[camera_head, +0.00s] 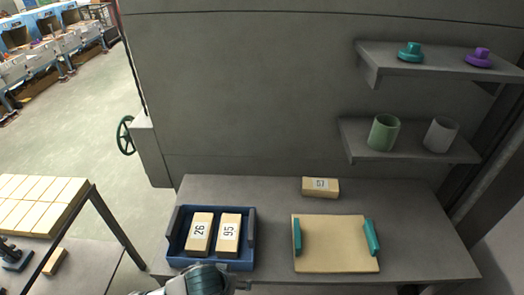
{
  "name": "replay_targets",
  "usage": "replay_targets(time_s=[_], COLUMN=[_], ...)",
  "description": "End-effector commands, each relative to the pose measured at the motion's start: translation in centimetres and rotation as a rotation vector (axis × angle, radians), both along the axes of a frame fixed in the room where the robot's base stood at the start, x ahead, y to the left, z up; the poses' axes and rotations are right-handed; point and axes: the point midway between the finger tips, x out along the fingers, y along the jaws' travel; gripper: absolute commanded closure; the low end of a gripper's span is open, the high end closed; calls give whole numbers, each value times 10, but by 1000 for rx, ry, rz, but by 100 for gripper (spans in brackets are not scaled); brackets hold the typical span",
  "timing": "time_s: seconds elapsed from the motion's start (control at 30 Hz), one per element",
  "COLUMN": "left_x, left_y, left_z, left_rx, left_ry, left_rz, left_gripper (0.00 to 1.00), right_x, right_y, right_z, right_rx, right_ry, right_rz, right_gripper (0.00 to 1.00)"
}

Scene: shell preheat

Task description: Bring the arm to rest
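Part of one of my arms (205,281) shows at the bottom edge, just in front of the blue tray (174,238). It is grey with a dark teal end, and no gripper fingers can be made out on it. Neither gripper is in view, so what they hold cannot be seen. The tray stands on the grey bench (275,235) and holds a block marked 26 (199,232) and a block marked 95 (229,233), side by side.
A tan board (335,255) with two teal handles lies right of the tray. Another numbered block (321,187) lies behind it. Wall shelves hold a teal knobbed piece (410,53), a purple one (479,58), a green cup (384,133) and a grey cup (440,135).

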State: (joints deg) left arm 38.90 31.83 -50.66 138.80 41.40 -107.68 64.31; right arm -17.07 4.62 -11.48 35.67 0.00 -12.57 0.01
Motion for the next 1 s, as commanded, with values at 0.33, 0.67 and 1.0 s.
replay_targets(time_s=[0.33, 0.67, 1.0], left_x=[-20, -65, -140], left_y=[-15, 53, 127], left_z=[-46, -126, -180], left_rx=[-141, -31, 179], left_ry=[-28, -20, 90], left_rz=[-71, 4, 29], left_gripper=[12, 12, 12], right_x=[-4, -4, -4], right_y=[0, 0, 0], right_z=[0, 0, 0], right_rx=[0, 0, 0], right_ry=[6, 7, 6], right_rz=[0, -1, -1], right_gripper=[60, 60, 60])
